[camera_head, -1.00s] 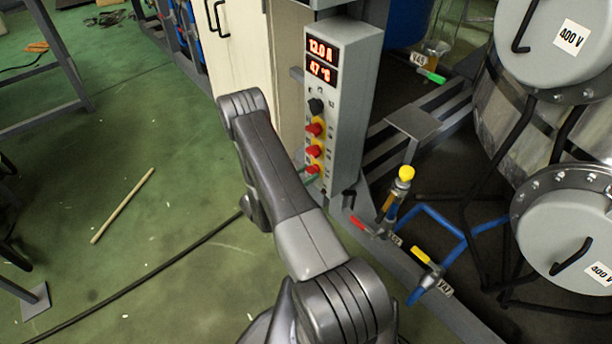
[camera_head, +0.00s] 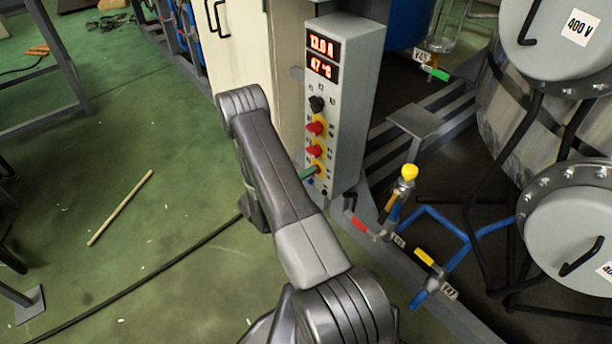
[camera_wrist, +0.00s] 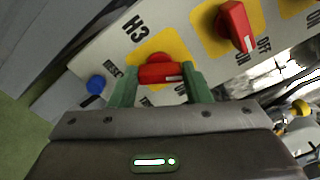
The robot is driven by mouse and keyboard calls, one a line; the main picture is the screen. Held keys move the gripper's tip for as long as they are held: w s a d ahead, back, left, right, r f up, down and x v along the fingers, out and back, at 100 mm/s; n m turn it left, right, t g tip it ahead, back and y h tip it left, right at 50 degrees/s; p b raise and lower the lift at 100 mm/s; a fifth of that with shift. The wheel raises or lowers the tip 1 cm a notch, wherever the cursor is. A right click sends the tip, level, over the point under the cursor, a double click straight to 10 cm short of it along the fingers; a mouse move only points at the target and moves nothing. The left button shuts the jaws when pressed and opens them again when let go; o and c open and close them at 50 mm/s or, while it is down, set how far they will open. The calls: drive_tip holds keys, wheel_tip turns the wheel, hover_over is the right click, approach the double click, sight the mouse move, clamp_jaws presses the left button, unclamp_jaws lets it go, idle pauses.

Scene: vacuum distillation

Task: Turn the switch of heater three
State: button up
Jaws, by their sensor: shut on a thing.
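The switch of heater three (camera_wrist: 160,73) is a red handle on a yellow plate, beside the label H3. My gripper (camera_wrist: 161,78) has its two green fingers on either side of this handle and is shut on it. The handle lies at a different angle from the neighbouring red switch (camera_wrist: 236,27). In the head view my gripper (camera_head: 308,173) is at the lowest switch of the grey control box (camera_head: 352,110), and a green finger mostly hides that switch.
Above it on the box are two red switches, a black knob (camera_head: 316,104) and lit displays (camera_head: 323,56). A blue button (camera_wrist: 96,84) is near the left finger. Valves with a yellow knob (camera_head: 409,172) and blue pipes (camera_head: 440,218) stand right of the box. Green floor lies left.

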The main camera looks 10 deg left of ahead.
drive_tip(key=n, duration=0.5)
drive_tip(key=shift+f+n, duration=0.1)
drive_tip(key=shift+n, duration=0.2)
idle(0.5)
drive_tip(key=o, duration=1)
drive_tip(key=p+v, duration=0.1)
drive_tip(key=v, duration=1.3)
drive_tip(key=shift+w+p, duration=0.1)
drive_tip(key=shift+p, duration=0.2)
drive_tip(key=b+x, duration=0.1)
drive_tip(key=x, duration=1.3)
drive_tip(key=shift+a, duration=0.1)
